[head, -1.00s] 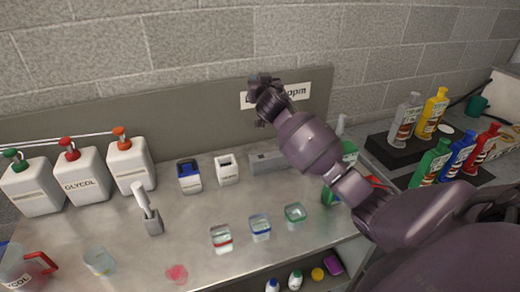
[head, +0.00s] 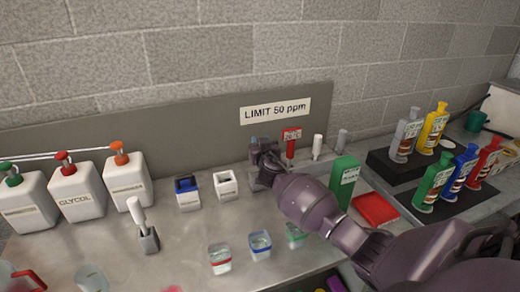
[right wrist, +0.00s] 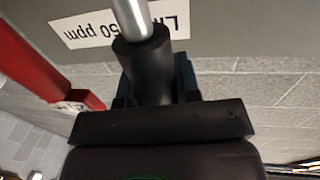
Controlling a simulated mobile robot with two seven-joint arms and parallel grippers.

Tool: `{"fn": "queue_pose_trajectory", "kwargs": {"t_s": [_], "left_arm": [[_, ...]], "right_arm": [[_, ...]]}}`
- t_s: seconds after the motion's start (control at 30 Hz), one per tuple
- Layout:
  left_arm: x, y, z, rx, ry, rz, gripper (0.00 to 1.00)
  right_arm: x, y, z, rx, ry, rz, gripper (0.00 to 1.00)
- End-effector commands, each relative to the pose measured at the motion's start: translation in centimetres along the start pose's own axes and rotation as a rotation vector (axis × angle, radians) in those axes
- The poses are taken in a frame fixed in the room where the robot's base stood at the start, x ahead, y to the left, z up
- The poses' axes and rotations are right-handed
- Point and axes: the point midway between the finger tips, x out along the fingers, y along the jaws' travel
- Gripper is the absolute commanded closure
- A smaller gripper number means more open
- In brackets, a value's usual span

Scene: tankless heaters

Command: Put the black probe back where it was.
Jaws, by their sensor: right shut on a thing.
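The black probe (right wrist: 147,68) shows in the right wrist view as a thick black cylinder with a bright metal rod. My right gripper (right wrist: 155,92) is shut around the black part. In the head view my right gripper (head: 263,155) is low at the back of the counter, just left of a red upright piece with a label (head: 291,143). The probe is hard to pick out there behind the gripper. A grey block (head: 254,179) is mostly hidden by the gripper; I cannot tell whether the probe touches it. My left gripper is not in view.
A white upright piece (head: 317,147) and a green box (head: 344,184) stand to the right. A blue-topped box (head: 187,191) and a white box (head: 225,185) stand to the left. Small cups are in front, including a blue-rimmed one (head: 260,244). The backboard (head: 190,134) is close behind.

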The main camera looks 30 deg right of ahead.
Motion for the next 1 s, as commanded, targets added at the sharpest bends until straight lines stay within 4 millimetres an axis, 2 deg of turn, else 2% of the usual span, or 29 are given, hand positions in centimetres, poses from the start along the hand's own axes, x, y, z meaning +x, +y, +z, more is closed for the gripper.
{"fn": "queue_pose_trajectory", "kwargs": {"t_s": [0.03, 0.13, 0.63, 0.67, 0.8, 0.83, 1.0], "left_arm": [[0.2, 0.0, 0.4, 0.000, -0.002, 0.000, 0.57], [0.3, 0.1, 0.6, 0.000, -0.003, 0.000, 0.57], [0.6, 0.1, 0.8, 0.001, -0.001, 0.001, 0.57], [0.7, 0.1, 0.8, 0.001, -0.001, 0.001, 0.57], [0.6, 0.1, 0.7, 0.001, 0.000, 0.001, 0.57], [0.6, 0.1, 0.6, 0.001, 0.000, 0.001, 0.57], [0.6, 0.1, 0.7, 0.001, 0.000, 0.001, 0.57]], "right_arm": [[0.0, 0.0, 1.0, -0.002, -0.003, 0.000, 0.93], [0.0, -0.1, 1.8, -0.001, -0.001, -0.001, 0.93], [0.0, -0.1, 2.2, 0.001, 0.000, -0.001, 0.93], [0.0, -0.1, 2.2, 0.001, 0.000, -0.001, 0.68], [0.0, -0.1, 2.1, 0.001, 0.001, -0.001, 0.47], [0.0, -0.1, 2.1, 0.001, 0.001, -0.001, 0.44], [0.0, 0.0, 2.0, 0.000, 0.001, -0.001, 0.44]]}}
